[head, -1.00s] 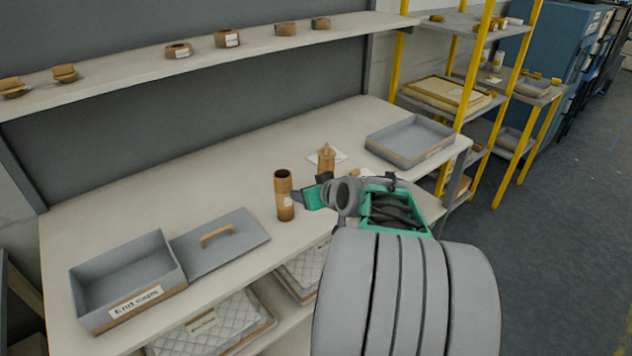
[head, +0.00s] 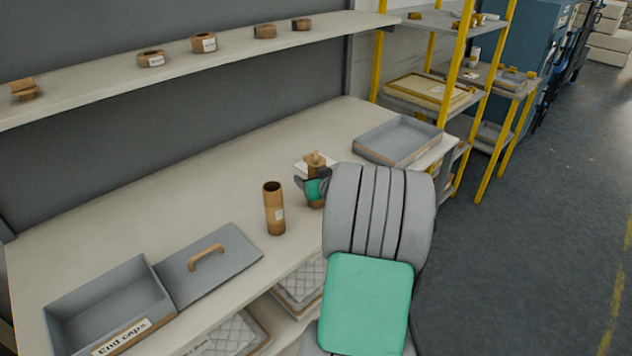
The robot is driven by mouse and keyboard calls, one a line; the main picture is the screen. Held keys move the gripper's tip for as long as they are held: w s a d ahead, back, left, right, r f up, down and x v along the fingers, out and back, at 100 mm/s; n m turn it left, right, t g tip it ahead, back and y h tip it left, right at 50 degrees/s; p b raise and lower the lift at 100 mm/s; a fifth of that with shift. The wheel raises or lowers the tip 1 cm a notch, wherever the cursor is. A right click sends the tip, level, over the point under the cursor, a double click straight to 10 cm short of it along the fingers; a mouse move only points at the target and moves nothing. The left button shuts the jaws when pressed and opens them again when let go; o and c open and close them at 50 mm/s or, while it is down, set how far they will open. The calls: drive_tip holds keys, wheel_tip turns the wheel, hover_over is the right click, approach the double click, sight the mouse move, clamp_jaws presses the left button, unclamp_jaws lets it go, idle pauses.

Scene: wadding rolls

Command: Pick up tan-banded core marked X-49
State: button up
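An upright brown cardboard core (head: 274,209) with an open top and a small white label stands on the bench. Its marking is too small to read. A second brown core (head: 314,161), with a knob-like top, stands just right of and behind it, with a white sheet behind. My gripper (head: 313,187) is at this second core, its dark and green fingers around or just in front of the core's body. My arm hides part of that area, and I cannot tell whether the fingers touch the core. No X-49 mark is legible.
A grey tray (head: 69,302) labelled "End caps" and its handled lid (head: 228,269) lie at front left. An empty grey tray (head: 421,151) sits at the bench's far right. Short cores line the shelf (head: 110,74) above. Yellow-posted racks (head: 447,80) stand at right.

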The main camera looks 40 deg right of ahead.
drive_tip(key=c, duration=1.5)
drive_tip(key=shift+o, duration=0.2)
drive_tip(key=shift+r, duration=0.1)
